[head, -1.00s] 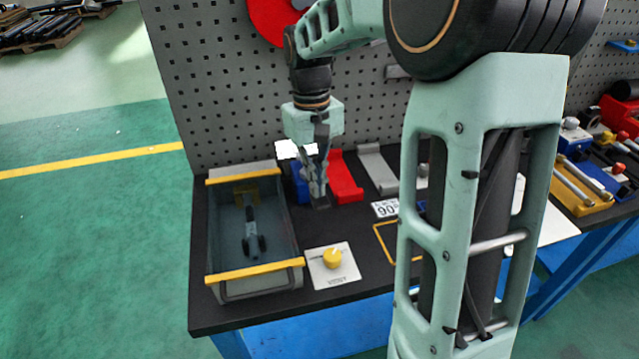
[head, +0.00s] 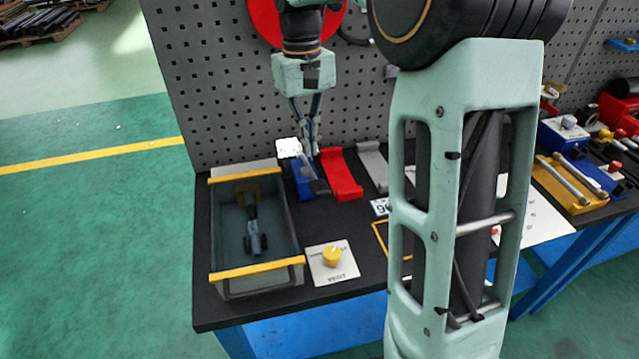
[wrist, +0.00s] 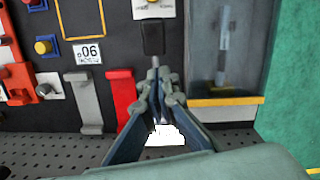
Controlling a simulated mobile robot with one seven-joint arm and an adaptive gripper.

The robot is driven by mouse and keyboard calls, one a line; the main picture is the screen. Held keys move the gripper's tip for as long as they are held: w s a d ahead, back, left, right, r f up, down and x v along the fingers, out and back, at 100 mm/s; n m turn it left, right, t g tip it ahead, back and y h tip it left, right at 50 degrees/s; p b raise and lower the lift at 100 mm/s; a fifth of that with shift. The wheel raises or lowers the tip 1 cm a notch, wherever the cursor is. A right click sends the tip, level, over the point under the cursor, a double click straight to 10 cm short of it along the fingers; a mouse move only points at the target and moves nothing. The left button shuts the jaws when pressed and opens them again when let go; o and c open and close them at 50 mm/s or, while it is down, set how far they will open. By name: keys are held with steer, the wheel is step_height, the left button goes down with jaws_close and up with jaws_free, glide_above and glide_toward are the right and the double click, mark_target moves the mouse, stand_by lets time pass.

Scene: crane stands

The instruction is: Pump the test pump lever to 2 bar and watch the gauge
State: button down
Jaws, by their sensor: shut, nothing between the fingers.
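The test pump is a blue block (head: 303,181) on the dark bench, between the grey tray and a red bracket. Its lever ends in a dark grip (head: 319,187) that points towards the bench front; the wrist view also shows the grip (wrist: 153,38). A bright white patch (head: 288,148) at the pump, perhaps the gauge face, shows no readable needle or marks; it is also in the wrist view (wrist: 165,137). My gripper (head: 313,153) is shut and empty, fingers pointing down just above and behind the grip. I cannot tell whether the fingertips touch the lever.
The grey tray (head: 217,225) with yellow edges holds a dark tool (head: 253,230). A white card with a yellow knob (head: 332,256) lies in front of the pump. The red bracket (head: 341,177) is close on the right. A perforated panel (head: 215,80) stands behind.

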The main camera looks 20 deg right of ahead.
steer(key=shift+w+r, duration=0.2)
steer(key=shift+r, duration=2.05)
steer(key=shift+a, duration=0.1)
